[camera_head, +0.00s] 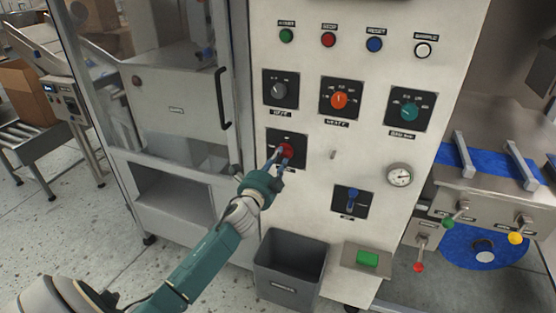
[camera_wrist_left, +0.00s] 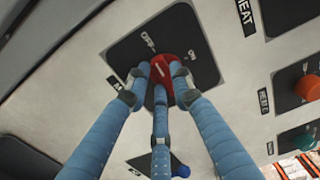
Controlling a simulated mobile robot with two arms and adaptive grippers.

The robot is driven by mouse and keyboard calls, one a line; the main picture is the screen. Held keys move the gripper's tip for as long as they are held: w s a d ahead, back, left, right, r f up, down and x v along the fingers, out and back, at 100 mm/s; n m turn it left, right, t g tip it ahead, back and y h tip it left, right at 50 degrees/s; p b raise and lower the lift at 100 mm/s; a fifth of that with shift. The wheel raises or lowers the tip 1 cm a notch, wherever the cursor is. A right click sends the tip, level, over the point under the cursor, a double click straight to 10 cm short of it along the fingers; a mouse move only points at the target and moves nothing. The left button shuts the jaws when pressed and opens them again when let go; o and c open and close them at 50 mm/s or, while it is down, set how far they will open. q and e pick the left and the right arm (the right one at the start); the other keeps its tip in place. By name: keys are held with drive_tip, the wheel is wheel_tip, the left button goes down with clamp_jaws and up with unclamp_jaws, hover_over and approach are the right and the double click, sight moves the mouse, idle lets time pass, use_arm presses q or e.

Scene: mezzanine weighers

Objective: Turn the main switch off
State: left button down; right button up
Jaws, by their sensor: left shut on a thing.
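The main switch is a red rotary knob (camera_head: 287,148) on a black square plate (camera_head: 299,137), low on the left of the pale control panel. My left gripper (camera_head: 280,158) reaches up to it from the lower left and is shut on the knob. In the left wrist view the blue fingers (camera_wrist_left: 160,84) close around the red knob (camera_wrist_left: 162,66), and a short white mark shows on its face. The fingers hide part of the knob's rim. My right gripper is not in view.
Above are three rotary dials, one with an orange knob (camera_head: 339,100), and a row of push buttons. A blue-handled switch (camera_head: 352,199) and a gauge (camera_head: 399,175) sit to the right. A grey bin (camera_head: 290,268) and a green button (camera_head: 367,258) are below. A glazed door with a handle (camera_head: 222,99) is left.

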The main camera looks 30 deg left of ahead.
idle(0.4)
use_arm(q)
drive_tip(key=c, duration=1.5)
unclamp_jaws()
drive_tip(key=v, duration=1.2)
